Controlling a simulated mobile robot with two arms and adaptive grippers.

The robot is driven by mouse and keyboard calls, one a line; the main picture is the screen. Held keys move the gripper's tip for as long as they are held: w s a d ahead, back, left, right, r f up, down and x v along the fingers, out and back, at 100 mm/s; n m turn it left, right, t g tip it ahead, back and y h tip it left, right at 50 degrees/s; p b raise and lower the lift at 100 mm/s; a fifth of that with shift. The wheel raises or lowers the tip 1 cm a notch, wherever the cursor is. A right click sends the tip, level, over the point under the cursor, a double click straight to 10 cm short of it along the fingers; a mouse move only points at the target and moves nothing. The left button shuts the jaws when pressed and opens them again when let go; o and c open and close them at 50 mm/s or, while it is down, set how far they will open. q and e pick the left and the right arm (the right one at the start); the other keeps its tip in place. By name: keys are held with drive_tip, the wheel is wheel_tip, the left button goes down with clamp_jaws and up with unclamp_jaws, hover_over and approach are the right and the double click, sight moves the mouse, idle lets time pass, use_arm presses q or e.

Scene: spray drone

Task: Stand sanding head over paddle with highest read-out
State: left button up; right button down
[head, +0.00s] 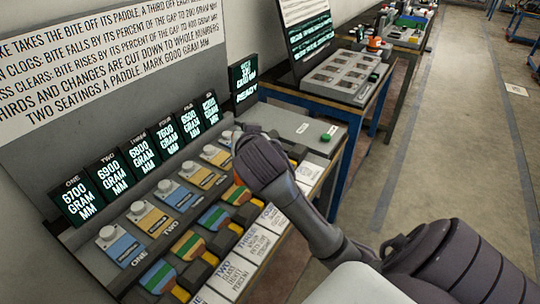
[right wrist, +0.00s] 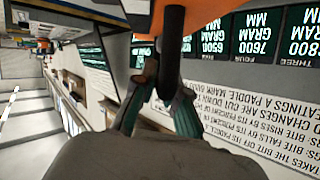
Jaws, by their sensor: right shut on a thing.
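My right gripper (right wrist: 160,88) is shut on a dark upright stem with an orange part (right wrist: 185,15), seen in the right wrist view. It seems to be the sanding head; its lower end is hidden. In the head view my right wrist (head: 262,160) covers the fingers, above the far part of the bench. Read-outs show ONE 6700 (head: 76,201), TWO 6900 (head: 110,174), THREE 6800 (head: 140,153), FOUR 7600 (head: 167,133) and FIVE apparently 6500 (head: 189,121). SIX (head: 210,107) is unclear. Coloured plates with dark blocks (head: 190,246), probably paddles, stand in a row. My left gripper is out of view.
Blue and yellow units with white knobs (head: 122,247) stand below the read-outs. Printed cards (head: 230,272) line the front edge. A READY display (head: 243,80) and a grey box with a green button (head: 327,136) are farther back. Open floor (head: 440,150) lies right.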

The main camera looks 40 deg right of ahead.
drive_tip(key=s+d+r+m+g+h+b, duration=0.1)
drive_tip(key=s+d+m+g+h, duration=0.2)
drive_tip(key=d, duration=0.8)
drive_tip(key=d+m+g+h, duration=0.3)
drive_tip(key=d+m+g, duration=0.15)
drive_tip(key=d, duration=0.65)
drive_tip(key=shift+m+t, duration=0.25)
drive_tip(key=w+a+f+p, duration=0.1)
drive_tip(key=w+a+f, duration=0.1)
drive_tip(key=f, duration=0.1)
drive_tip(key=w+a+f, duration=0.3)
drive_tip(key=f, duration=0.1)
drive_tip(key=w+a+f+p, duration=0.1)
drive_tip(key=w+a+f, duration=0.1)
drive_tip(key=w+f, duration=0.1)
drive_tip(key=shift+w+a+f+p, duration=0.1)
drive_tip(key=shift+a+f+p, duration=0.1)
drive_tip(key=shift+p, duration=0.1)
